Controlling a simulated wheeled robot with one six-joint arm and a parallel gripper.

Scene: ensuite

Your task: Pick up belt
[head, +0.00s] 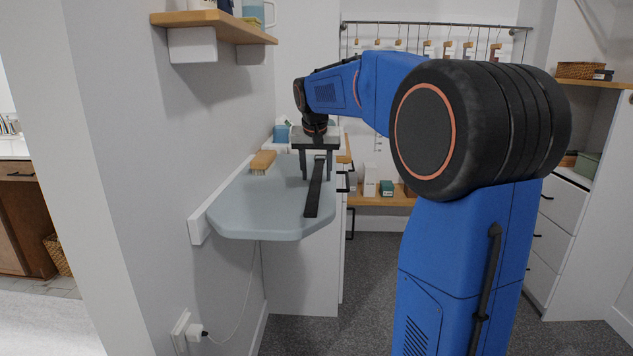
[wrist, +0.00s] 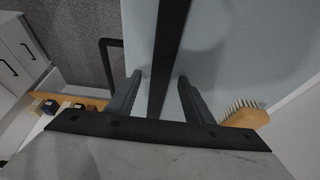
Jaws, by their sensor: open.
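The belt (head: 314,193) is a long black strip lying flat on a grey-blue wall-mounted board (head: 235,213). Its near end lies close to the board's front edge. My gripper (head: 317,174) points down over the belt's far part. In the wrist view the belt (wrist: 168,50) runs between the two fingers of my open gripper (wrist: 160,85), with a gap on each side. I cannot tell how far the fingertips are above the board. The belt's far end is hidden by my gripper.
A wooden brush (head: 263,161) lies on the board left of the gripper; its bristles also show in the wrist view (wrist: 247,113). A wooden shelf (head: 215,24) juts from the wall above. White drawers (head: 540,240) stand at the right. A rail with hangers (head: 435,24) is behind.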

